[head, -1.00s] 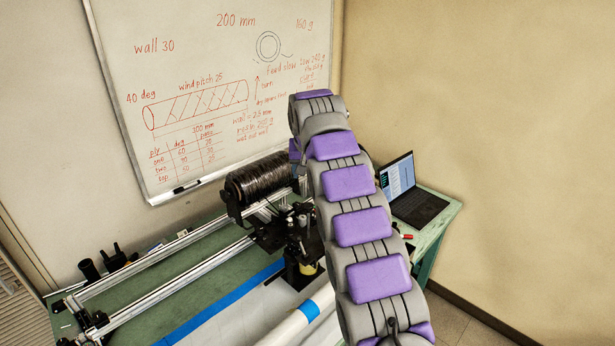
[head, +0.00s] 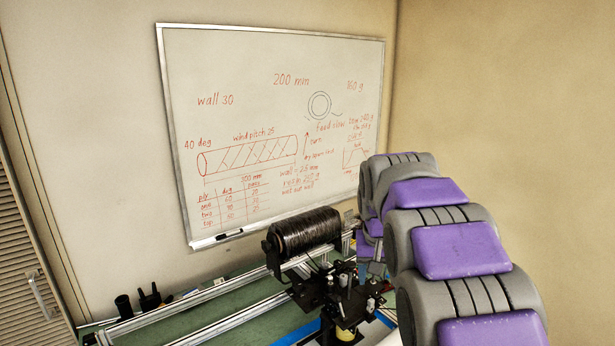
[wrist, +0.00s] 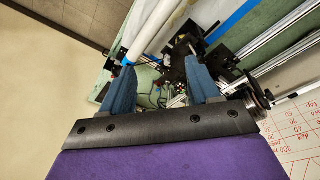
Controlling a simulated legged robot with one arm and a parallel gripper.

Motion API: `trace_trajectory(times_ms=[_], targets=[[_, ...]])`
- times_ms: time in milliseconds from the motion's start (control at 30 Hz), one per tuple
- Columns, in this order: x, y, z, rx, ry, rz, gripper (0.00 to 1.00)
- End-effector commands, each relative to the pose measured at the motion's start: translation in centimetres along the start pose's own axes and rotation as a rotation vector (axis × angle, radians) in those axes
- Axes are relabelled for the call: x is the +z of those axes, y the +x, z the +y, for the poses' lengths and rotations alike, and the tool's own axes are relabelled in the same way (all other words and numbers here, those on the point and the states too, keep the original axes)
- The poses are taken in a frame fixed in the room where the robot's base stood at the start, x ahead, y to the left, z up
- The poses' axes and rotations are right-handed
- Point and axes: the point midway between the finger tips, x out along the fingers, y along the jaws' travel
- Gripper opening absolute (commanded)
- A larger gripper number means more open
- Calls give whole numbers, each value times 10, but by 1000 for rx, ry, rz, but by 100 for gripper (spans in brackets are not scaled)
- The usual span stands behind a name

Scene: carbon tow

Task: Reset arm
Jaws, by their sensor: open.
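My gripper (wrist: 160,82) shows in the wrist view with its two blue-grey fingers spread apart and nothing between them. Behind the gap are a green surface and some small parts and wires, too small to make out. In the head view my purple and grey arm is on the right, bent and folded, and my gripper cannot be made out there. The black wound spool (head: 304,232) sits on the winding machine, left of my arm. A dark carriage mechanism (head: 335,295) stands in front of the spool, close to the arm in the picture.
Metal rails (head: 215,325) run across the green table (head: 262,292). Dark tools and a cup (head: 124,306) stand at the table's left. A whiteboard (head: 270,90) with red writing hangs on the back wall. In the wrist view a white roll (wrist: 150,28) lies beyond the fingers.

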Motion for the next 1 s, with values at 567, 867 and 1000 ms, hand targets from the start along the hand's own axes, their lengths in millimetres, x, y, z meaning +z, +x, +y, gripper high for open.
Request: trace_trajectory(times_ms=[567,867,1000], targets=[[240,34,27,-30,-63,-201,61],[367,70,32,-57,-119,-299,61],[403,81,34,-64,-137,-325,61]])
